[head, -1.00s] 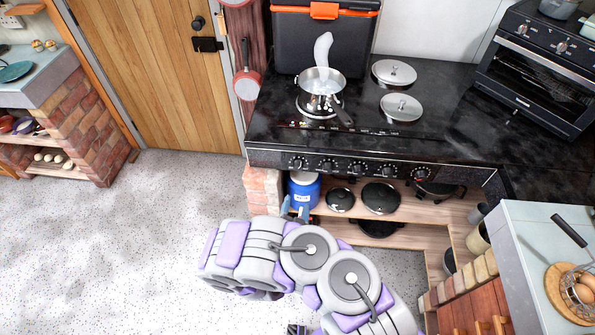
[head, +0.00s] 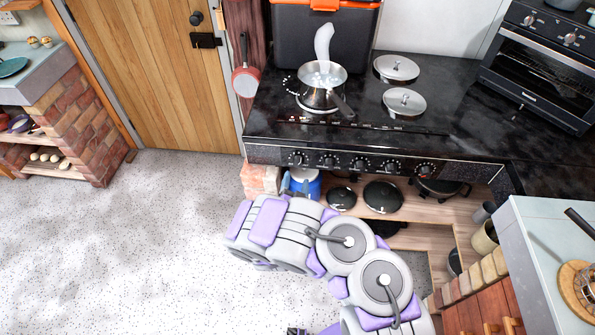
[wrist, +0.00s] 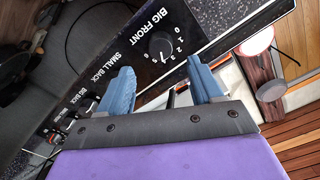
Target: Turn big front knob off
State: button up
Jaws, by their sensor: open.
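The big front knob (wrist: 162,46) is a black dial on the dark stove panel, beside the printed words BIG FRONT and a number scale. Its exact setting is hard to read. In the head view it is the leftmost knob (head: 297,158) on the stove front. My gripper (wrist: 160,63) is open, with its two blue fingers apart. The knob shows between and beyond the fingertips, and nothing is held. In the head view my gripper (head: 295,184) is just below and in front of the panel's left end; contact with the knob cannot be told.
A steel saucepan (head: 322,97) stands on the left burner above the knob. More knobs (head: 360,164) run rightward along the panel. A red pan (head: 245,80) hangs at left. Floor at left is clear.

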aim_at(298, 164)
jog(key=w+b, duration=0.2)
jog(key=w, duration=0.4)
jog(key=shift+w+d, duration=0.1)
jog(key=shift+w, duration=0.25)
jog(key=c, duration=1)
